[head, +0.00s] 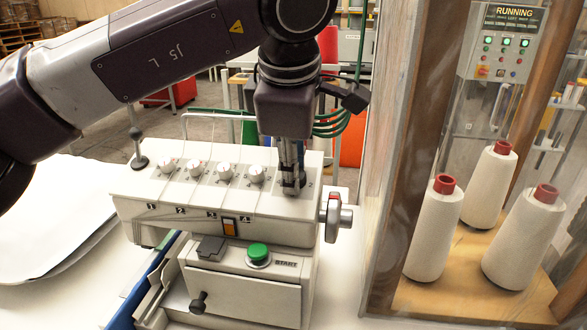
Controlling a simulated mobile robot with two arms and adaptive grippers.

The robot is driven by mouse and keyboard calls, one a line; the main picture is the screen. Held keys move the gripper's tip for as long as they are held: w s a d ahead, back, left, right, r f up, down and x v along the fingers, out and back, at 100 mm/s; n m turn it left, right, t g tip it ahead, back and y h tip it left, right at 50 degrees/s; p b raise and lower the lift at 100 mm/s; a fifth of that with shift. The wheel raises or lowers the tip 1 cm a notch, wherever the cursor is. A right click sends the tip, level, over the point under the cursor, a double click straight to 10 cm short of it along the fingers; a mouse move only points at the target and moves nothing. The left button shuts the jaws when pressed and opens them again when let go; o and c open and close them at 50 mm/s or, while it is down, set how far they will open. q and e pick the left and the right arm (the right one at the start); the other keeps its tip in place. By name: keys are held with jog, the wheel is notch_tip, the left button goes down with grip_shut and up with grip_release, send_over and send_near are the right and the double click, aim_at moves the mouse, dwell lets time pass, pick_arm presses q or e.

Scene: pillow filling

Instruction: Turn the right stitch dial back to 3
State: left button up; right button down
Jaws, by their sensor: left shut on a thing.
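The white sewing machine head (215,212) has a row of several dials along its top. My left gripper (292,187) points straight down at the right end of this row. It is shut on the right stitch dial, which its fingers almost wholly hide. The dial's pointer and its setting cannot be read; a faint printed number shows beside the fingers. The neighbouring dial (256,174) to the left is free, with small marks around it. My right gripper is not in view.
A handwheel (334,215) juts from the machine's right side. A green START button (258,251) and an orange switch (230,227) are on the front. A clear, wood-framed cabinet with thread cones (436,228) stands close on the right. A panel (512,42) reads RUNNING.

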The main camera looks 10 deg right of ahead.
pick_arm(q)
jog(key=shift+r, duration=0.1)
jog(key=o, duration=1.2)
jog(key=shift+c, duration=0.2)
jog(key=v, duration=1.2)
